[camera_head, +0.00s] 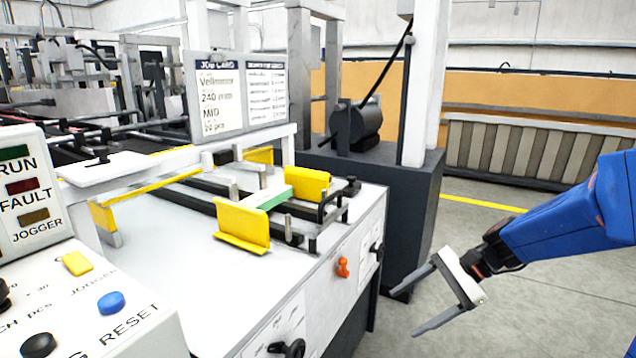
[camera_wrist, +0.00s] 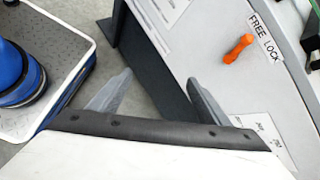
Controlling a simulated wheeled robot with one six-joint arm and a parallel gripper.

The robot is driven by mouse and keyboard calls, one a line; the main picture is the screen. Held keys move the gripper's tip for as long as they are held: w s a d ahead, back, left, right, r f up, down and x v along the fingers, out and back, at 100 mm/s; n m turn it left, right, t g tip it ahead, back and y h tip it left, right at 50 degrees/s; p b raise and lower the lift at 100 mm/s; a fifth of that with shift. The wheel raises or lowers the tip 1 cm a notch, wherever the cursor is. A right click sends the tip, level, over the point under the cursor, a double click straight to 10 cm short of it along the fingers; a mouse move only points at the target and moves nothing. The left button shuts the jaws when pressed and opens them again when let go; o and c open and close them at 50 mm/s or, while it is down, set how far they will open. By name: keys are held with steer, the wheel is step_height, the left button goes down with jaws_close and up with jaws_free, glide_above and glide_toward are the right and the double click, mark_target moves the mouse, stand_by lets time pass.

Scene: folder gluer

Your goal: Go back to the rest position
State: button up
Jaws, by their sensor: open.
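My gripper (camera_head: 418,303) is open and empty in the head view. It hangs over the grey floor, to the right of the machine's white side panel and apart from it. My blue arm reaches in from the right edge. In the wrist view, the two grey fingers of my gripper (camera_wrist: 155,95) are spread with nothing between them. Beyond them is the machine's side with an orange lever (camera_wrist: 238,48) beside a "FREE LOCK" label. The orange lever also shows in the head view (camera_head: 342,267).
The white machine table (camera_head: 165,225) carries yellow guides (camera_head: 242,222) and a job card sign (camera_head: 240,95). A control panel (camera_head: 75,290) with buttons stands at the left front. A dark cabinet (camera_head: 395,200) stands behind. Floor (camera_head: 540,290) at the right is clear.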

steer(key=s+d+r+n+t+h, duration=0.1)
steer(key=s+d+n+t+h, duration=0.1)
steer(key=s+n, duration=0.4)
steer(key=s+d+r+n+t+h, duration=0.1)
steer(key=s+d+n+h, duration=0.4)
steer(key=s, duration=0.7)
steer(key=shift+d+r+n+t+h, duration=0.35)
steer(key=shift+n+t+h, duration=0.35)
steer(key=shift+n+h, duration=0.4)
